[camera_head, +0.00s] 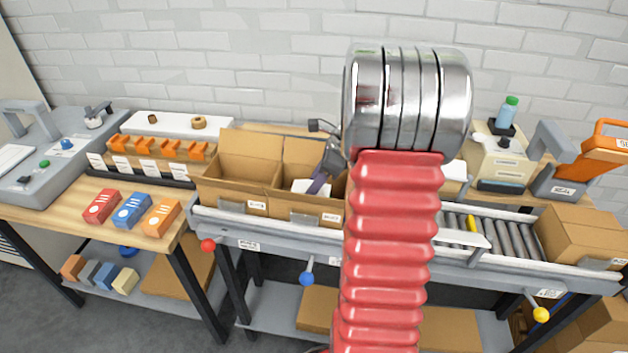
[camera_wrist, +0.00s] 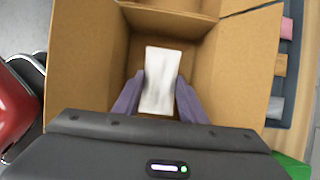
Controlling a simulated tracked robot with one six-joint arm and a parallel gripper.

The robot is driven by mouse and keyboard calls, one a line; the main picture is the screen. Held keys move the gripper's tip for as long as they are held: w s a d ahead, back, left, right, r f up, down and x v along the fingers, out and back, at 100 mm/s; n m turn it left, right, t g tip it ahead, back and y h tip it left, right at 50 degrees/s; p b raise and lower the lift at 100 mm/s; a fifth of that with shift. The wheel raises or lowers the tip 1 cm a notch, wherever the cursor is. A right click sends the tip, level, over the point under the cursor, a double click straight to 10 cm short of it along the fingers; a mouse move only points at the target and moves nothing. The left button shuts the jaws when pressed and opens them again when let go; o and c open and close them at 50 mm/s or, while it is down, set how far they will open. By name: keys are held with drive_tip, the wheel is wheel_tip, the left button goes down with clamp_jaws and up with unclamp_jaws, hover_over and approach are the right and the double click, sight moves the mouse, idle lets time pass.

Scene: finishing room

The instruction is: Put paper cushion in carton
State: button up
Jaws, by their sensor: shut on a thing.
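The paper cushion (camera_wrist: 160,62) is a white, crumpled pad, held between the two purple fingers of my gripper (camera_wrist: 160,88) in the wrist view. It is over or within the opening of a brown open carton (camera_wrist: 80,75); I cannot tell whether it touches the carton's floor. In the head view, my gripper (camera_head: 318,182) reaches into the right one of two open cartons (camera_head: 308,206), with a white piece of the cushion (camera_head: 302,186) showing beside a finger. My arm hides that carton's right side.
Another open carton (camera_head: 240,170) stands directly to the left. A wooden table (camera_head: 60,208) with red, blue and orange boxes is further left. A roller conveyor (camera_head: 510,238) and a brown carton (camera_head: 580,235) are on the right.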

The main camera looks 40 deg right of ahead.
drive_tip(key=shift+f, duration=0.6)
drive_tip(key=o, duration=1.1)
drive_tip(key=shift+r, duration=1.2)
drive_tip(key=shift+r, duration=2.9)
drive_tip(key=shift+a, duration=0.1)
